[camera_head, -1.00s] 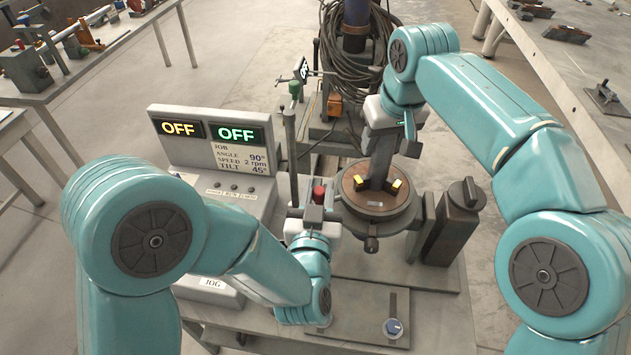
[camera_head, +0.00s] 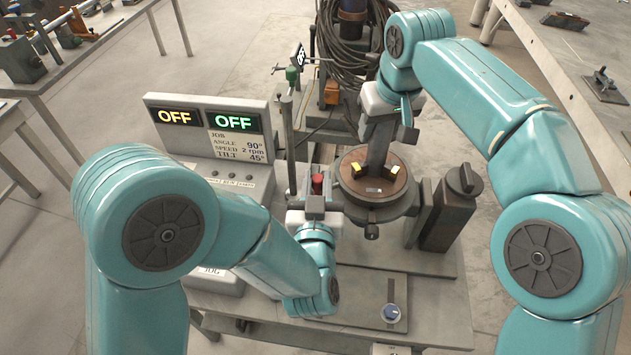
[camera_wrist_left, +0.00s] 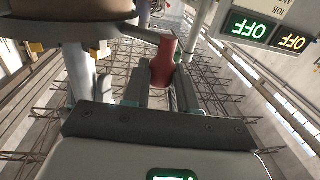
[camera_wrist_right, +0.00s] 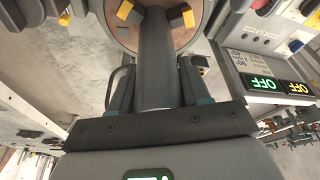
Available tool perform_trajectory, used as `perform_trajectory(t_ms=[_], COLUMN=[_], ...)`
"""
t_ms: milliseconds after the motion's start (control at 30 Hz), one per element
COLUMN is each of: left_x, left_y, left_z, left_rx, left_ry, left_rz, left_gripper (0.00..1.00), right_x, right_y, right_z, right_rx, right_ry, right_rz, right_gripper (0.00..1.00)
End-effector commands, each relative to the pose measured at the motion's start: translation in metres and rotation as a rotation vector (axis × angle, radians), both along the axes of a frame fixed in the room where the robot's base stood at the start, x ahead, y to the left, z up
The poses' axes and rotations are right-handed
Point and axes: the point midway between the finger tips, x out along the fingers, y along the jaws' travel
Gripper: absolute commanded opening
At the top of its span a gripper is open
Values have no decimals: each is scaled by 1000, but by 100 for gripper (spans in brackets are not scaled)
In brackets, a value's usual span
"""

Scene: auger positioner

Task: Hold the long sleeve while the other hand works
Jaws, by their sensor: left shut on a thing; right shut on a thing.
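The long sleeve (camera_head: 377,152) is a dark grey cylinder above the round turntable (camera_head: 352,205), with its lower end between yellow jaw blocks (camera_head: 393,171). I cannot tell whether its lower end touches the plate. My right gripper (camera_head: 385,127) is shut on the sleeve's upper part. In the right wrist view the sleeve (camera_wrist_right: 155,60) runs between the dark fingers. My left gripper (camera_head: 316,198) is shut at the red handle (camera_head: 317,183) left of the turntable. In the left wrist view the red handle (camera_wrist_left: 163,64) stands between the fingers.
A control console (camera_head: 215,140) stands behind left; both its displays read OFF. A dark block with a knob (camera_head: 450,215) stands right of the turntable. Coiled cable (camera_head: 350,55) hangs behind.

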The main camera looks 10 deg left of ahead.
Motion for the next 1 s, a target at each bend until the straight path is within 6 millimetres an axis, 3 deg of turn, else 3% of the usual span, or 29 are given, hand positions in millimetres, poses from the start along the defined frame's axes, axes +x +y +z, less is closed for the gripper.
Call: perform_trajectory(t_ms=[33, 367, 400, 467, 1000], left_x=[-1, -1, -1, -1, 0], left_y=[-11, -11, -11, -11, -8], left_z=[-1, -1, -1, -1, 1], left_rx=[0, -1, -1, -1, -1], left_ry=[4, 3, 3, 3, 0], left_rz=[-37, -36, -37, -36, -28], left_gripper=[0, 0, 36, 50, 50], right_x=[-2, -2, -2, -2, 0], right_y=[6, 5, 5, 5, 2], right_z=[2, 4, 4, 4, 5], right_rx=[10, 11, 11, 12, 8], right_ry=[0, -4, -4, -5, -7], right_rz=[6, 5, 5, 5, 2], right_gripper=[0, 0, 0, 0, 0])
